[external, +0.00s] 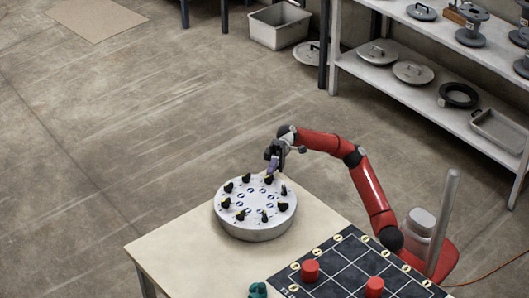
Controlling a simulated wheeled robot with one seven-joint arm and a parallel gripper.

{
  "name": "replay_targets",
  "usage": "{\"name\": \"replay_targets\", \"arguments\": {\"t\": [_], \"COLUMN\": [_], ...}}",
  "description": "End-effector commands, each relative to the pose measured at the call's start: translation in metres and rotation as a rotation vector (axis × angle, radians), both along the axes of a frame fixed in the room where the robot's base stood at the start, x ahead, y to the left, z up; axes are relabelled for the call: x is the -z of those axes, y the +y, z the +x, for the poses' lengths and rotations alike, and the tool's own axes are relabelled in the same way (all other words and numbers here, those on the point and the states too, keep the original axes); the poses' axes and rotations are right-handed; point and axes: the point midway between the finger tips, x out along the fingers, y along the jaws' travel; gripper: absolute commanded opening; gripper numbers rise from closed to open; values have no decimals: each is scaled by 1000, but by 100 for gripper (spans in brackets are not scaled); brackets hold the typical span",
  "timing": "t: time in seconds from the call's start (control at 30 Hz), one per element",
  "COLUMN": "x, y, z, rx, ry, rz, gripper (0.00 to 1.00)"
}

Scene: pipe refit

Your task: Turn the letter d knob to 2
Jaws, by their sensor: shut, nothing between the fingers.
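A round white drum (256,232) stands on the table. My gripper (271,170) is shut and empty, fingers down, at the drum's far edge. It is just above or beside the far knob (268,180); I cannot tell whether they touch.
The pale tabletop (180,243) is clear left of the drum. A dark gridded board (335,262) with red cylinders (310,271) lies at the front right. A teal object (258,290) sits at the front edge. Shelves (420,100) with lids stand behind.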

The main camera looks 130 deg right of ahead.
Motion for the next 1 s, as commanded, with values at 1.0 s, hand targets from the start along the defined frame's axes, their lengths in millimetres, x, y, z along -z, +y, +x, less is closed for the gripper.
{"name": "replay_targets", "arguments": {"t": [1.0], "x": [2], "y": [34], "z": [-10], "rx": [203], "ry": [2], "rz": [-2], "gripper": [0]}}
